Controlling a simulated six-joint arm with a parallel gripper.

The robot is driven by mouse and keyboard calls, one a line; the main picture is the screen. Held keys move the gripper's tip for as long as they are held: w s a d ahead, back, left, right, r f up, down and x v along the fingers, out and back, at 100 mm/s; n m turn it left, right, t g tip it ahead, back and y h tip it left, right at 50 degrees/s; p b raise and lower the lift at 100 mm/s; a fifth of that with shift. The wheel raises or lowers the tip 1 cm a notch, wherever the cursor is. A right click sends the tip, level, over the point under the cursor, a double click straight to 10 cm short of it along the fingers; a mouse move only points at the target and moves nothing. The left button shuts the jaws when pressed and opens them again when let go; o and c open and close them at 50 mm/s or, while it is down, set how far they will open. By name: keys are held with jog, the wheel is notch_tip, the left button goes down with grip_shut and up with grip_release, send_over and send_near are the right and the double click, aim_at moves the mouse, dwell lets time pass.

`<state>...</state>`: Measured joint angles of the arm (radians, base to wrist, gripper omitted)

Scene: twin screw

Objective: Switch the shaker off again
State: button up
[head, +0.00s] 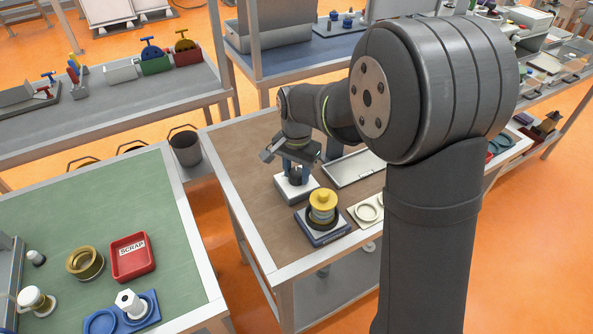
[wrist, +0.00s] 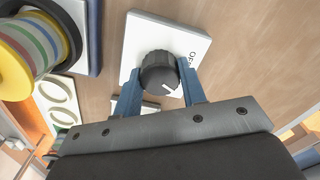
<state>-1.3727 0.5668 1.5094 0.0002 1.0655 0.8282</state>
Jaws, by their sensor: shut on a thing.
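A white switch box (head: 297,188) stands on the brown table. In the wrist view its white plate (wrist: 138,38) carries a black round knob (wrist: 159,72) with a white pointer line and printed letters that read like "OFF" at its right. The pointer line aims toward the lower right of the picture, away from the letters. My gripper (head: 296,172) is over the box, and in the wrist view its two blue fingers (wrist: 158,84) are closed on either side of the knob. The shaker is probably the dark-based unit (head: 322,228) with a yellow-topped round stack, just in front of the box.
A plate with pale rings (head: 366,212) lies right of the yellow-topped unit. A flat grey tray (head: 353,168) lies behind it. The brown table is bare to the left of the switch box. A green table (head: 75,215) with a red scrap tray (head: 132,257) stands at left.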

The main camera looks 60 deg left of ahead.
aim_at(296, 171)
jog(key=n, duration=1)
jog(key=shift+n, duration=0.4)
dwell(0.4)
jog(key=o, duration=1)
notch_tip(296, 171, up, 18)
jog(key=shift+f, duration=0.25)
notch_tip(296, 171, down, 18)
jog(key=shift+r, duration=0.2)
dwell(0.5)
